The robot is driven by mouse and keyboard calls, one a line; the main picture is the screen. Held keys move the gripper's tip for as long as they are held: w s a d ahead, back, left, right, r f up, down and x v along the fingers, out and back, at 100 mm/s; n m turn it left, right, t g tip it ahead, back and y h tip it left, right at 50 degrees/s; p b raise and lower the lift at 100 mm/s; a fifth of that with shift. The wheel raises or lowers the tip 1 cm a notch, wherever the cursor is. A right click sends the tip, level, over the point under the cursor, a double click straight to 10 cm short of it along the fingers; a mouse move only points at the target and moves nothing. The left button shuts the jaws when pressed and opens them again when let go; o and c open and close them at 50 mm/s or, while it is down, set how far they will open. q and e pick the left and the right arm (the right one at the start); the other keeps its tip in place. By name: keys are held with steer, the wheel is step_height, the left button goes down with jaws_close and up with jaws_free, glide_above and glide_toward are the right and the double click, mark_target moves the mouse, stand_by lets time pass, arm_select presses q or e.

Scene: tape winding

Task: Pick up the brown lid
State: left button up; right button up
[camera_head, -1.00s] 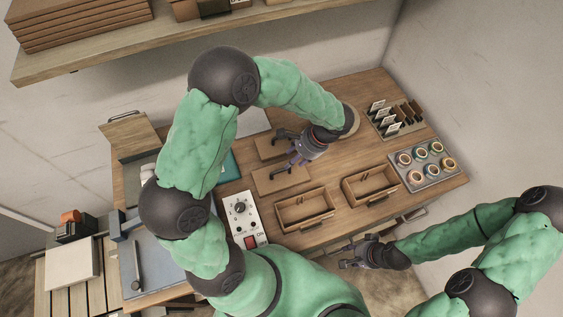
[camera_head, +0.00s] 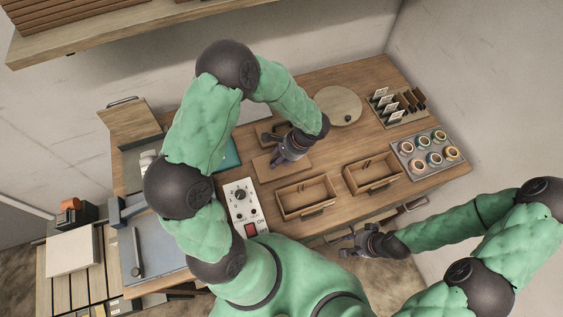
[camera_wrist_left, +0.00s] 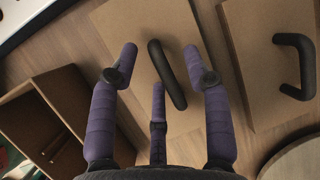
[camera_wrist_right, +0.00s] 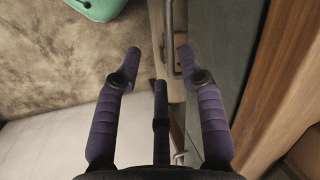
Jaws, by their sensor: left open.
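Two flat brown lids with dark bar handles lie side by side on the wooden table. The nearer brown lid (camera_head: 268,167) is partly covered by my left gripper (camera_head: 279,159) in the head view. In the left wrist view, this lid (camera_wrist_left: 128,38) is under my left gripper (camera_wrist_left: 165,62), with its handle (camera_wrist_left: 167,75) between the spread fingers. The fingers are open and empty; whether they touch the lid is unclear. The other lid (camera_wrist_left: 248,95) lies to the right there, its handle (camera_wrist_left: 297,66) clear. My right gripper (camera_head: 346,244) is open and empty beyond the table's front edge.
Two open brown boxes (camera_head: 307,213) (camera_head: 371,188) stand near the front edge. A round board (camera_head: 340,103) lies behind. A tray of tape rolls (camera_head: 405,153) and a card rack (camera_head: 412,119) are at right. A switch box (camera_head: 241,205) stands at left.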

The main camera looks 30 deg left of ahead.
mark_target(275, 159)
arm_select(q)
jaws_close()
steer(key=shift+r, duration=0.15)
steer(key=shift+r, duration=0.6)
step_height(275, 159, up, 2)
steer(key=shift+s+d+r+p, duration=0.1)
steer(key=shift+r+p, duration=0.05)
steer(key=shift+p, duration=0.2)
steer(key=s+d+r+p, duration=0.1)
steer(key=s+d+r, duration=0.8)
steer(key=s, duration=0.1)
steer(key=shift+s+r, duration=0.15)
steer(key=shift+s, duration=0.1)
